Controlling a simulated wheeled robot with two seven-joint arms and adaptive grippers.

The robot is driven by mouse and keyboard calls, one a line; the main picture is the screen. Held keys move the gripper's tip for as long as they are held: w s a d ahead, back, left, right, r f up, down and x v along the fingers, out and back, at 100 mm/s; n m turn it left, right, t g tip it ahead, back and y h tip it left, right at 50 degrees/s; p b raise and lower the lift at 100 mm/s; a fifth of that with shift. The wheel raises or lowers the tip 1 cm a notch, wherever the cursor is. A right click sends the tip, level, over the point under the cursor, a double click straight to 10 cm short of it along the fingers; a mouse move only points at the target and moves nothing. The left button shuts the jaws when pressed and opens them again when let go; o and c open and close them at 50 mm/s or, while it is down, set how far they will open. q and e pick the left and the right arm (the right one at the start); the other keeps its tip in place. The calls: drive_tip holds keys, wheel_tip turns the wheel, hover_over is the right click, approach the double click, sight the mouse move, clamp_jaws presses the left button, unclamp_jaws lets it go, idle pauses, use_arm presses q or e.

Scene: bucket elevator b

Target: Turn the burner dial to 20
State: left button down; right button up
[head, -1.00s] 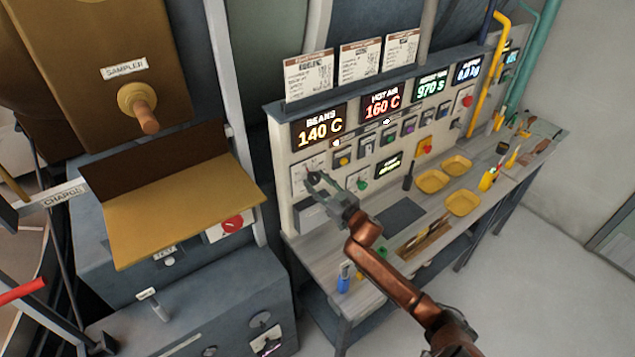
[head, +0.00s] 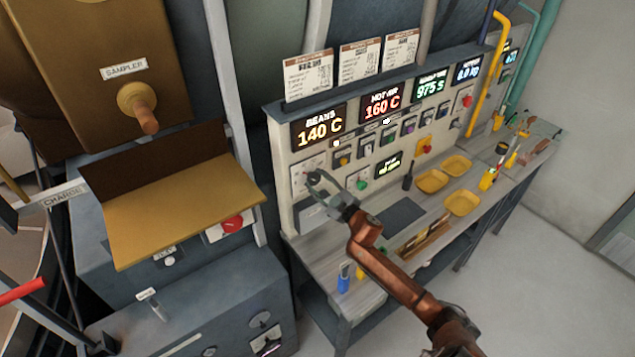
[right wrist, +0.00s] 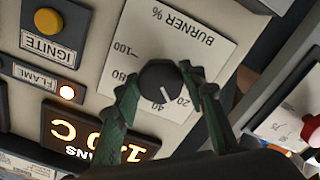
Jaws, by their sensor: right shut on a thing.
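The burner dial (right wrist: 160,84) is a round black knob on a white plate marked "BURNER %", which shows upside down in the right wrist view. Its white pointer line lies between the 20 and 40 marks. My right gripper (right wrist: 161,72) has its green fingers on both sides of the knob and is shut on it. In the head view, my right gripper (head: 314,182) is at the white burner plate (head: 301,178) at the panel's lower left and hides part of the dial. My left gripper is not in view.
The "BEANS" display (head: 319,128) reads 140 C and the hot air display (head: 382,103) 160 C. A lit flame lamp (right wrist: 67,92) and a yellow ignite button (right wrist: 48,21) are near the dial. The bench below holds yellow trays (head: 432,181) and tools.

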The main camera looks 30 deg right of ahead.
drive_tip(key=shift+n, duration=1)
drive_tip(key=o, duration=1.1)
drive_tip(key=shift+o, duration=0.2)
drive_tip(key=shift+s, duration=0.1)
drive_tip(key=s+d, duration=0.1)
drive_tip(key=s, duration=1)
drive_tip(key=shift+s, duration=0.4)
